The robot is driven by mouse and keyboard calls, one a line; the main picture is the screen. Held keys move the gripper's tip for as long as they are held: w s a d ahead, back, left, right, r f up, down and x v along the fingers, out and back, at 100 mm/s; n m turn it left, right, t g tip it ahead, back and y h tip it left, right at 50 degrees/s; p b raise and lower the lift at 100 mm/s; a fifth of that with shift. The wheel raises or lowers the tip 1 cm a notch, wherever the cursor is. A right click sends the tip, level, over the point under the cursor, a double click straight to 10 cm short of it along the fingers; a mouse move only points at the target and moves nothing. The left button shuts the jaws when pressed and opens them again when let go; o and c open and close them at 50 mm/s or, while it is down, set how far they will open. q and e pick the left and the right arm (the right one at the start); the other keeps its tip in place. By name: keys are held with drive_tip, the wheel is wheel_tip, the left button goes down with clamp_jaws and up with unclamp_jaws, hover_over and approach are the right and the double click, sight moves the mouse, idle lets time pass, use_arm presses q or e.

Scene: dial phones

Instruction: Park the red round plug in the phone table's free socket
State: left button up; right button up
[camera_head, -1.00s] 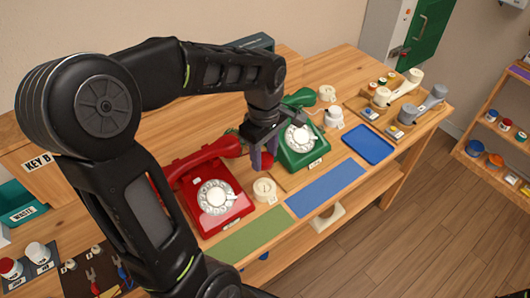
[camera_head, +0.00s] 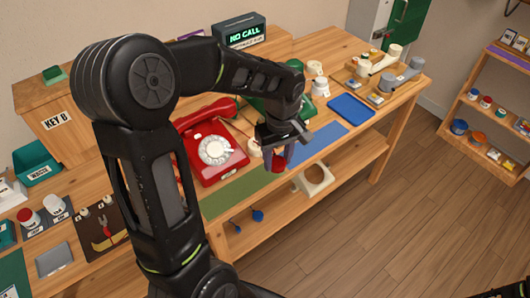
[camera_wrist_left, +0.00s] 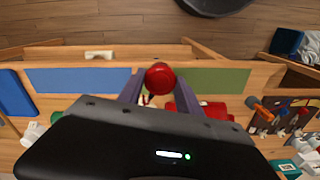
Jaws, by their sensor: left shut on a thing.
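The red round plug (camera_head: 277,164) is held between the fingers of my left gripper (camera_head: 279,155), which point down near the table's front edge, around the gap between the blue and green mats. In the left wrist view, the plug's round red end (camera_wrist_left: 160,78) shows between the two purple-grey fingertips. The red dial phone (camera_head: 213,150) stands left of the gripper. The green dial phone (camera_head: 262,104) is mostly hidden behind my left arm. I cannot make out the free socket in these views. My right gripper is out of view.
A blue mat (camera_head: 322,141) and a green mat (camera_head: 240,190) lie along the front edge. A blue tray (camera_head: 350,107) is farther right. A cream block with an opening (camera_head: 314,179) sits on the lower shelf. A NO CALL sign (camera_head: 240,31) stands behind.

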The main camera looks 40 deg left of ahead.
use_arm(q)
drive_tip(key=w+d+f+m, duration=0.2)
drive_tip(key=d+f+m, duration=0.3)
drive_tip(key=f+m, duration=0.1)
drive_tip(key=w+d+f+m, duration=0.3)
drive_tip(key=d+f+m, duration=0.2)
drive_tip(key=f+m, duration=0.1)
drive_tip(key=shift+w+d+f, duration=0.15)
drive_tip(key=shift+w+f, duration=0.15)
drive_tip(key=shift+f, duration=0.55)
